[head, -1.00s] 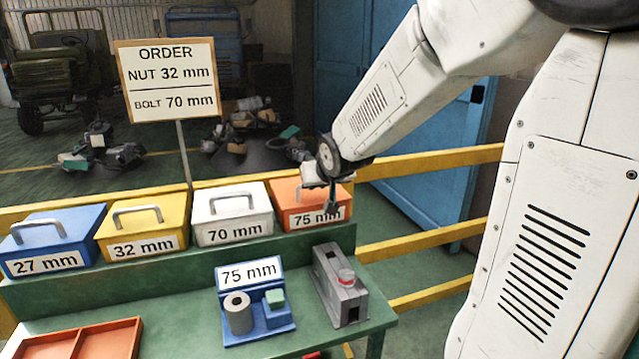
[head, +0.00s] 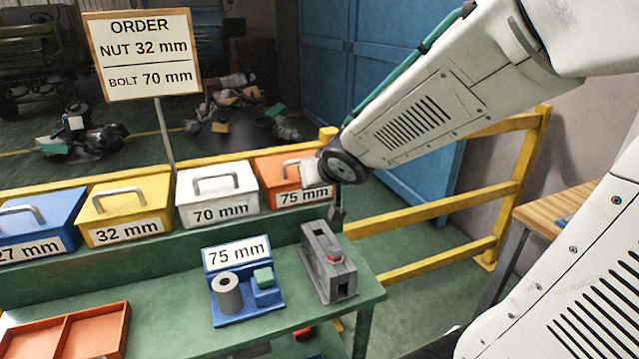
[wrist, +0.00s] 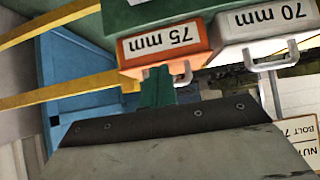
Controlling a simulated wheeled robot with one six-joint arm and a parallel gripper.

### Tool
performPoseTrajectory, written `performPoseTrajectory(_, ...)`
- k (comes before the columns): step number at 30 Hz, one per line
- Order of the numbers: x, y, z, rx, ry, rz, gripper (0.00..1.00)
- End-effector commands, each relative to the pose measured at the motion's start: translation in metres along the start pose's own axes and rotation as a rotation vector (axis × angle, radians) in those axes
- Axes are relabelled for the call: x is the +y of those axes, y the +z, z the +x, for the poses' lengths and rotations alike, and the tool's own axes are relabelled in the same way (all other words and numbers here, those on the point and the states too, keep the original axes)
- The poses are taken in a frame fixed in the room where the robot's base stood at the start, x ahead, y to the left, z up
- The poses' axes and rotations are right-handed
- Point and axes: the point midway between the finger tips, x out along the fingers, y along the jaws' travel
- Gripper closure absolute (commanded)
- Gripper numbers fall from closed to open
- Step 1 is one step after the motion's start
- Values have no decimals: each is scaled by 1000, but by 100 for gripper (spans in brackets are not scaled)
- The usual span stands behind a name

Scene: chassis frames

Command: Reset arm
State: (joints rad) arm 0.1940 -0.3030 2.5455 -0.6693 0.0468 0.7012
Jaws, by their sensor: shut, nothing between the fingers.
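My gripper (head: 338,212) hangs at the end of my white arm, in front of the right end of the box row. Its fingers are together and empty. In the wrist view my gripper (wrist: 157,88) shows as dark green fingers beyond a grey plate, close to the orange 75 mm box (wrist: 190,35), with the picture upside down. In the head view the orange box (head: 270,180) is partly covered by my wrist.
Blue (head: 40,220), yellow (head: 125,208) and white (head: 217,192) lidded boxes stand left of the orange one. A blue 75 mm holder (head: 245,312), a grey block (head: 328,270) and an orange tray (head: 65,330) are on the green bench. Yellow rails (head: 430,217) run behind.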

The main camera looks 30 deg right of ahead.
Motion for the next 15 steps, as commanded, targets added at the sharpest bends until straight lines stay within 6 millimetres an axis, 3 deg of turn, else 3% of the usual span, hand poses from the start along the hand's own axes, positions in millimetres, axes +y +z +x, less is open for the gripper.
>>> performPoseTrajectory(12,0,6,-2,-2,0,-12,100)
performPoseTrajectory(15,10,17,-2,-55,46,-60,100)
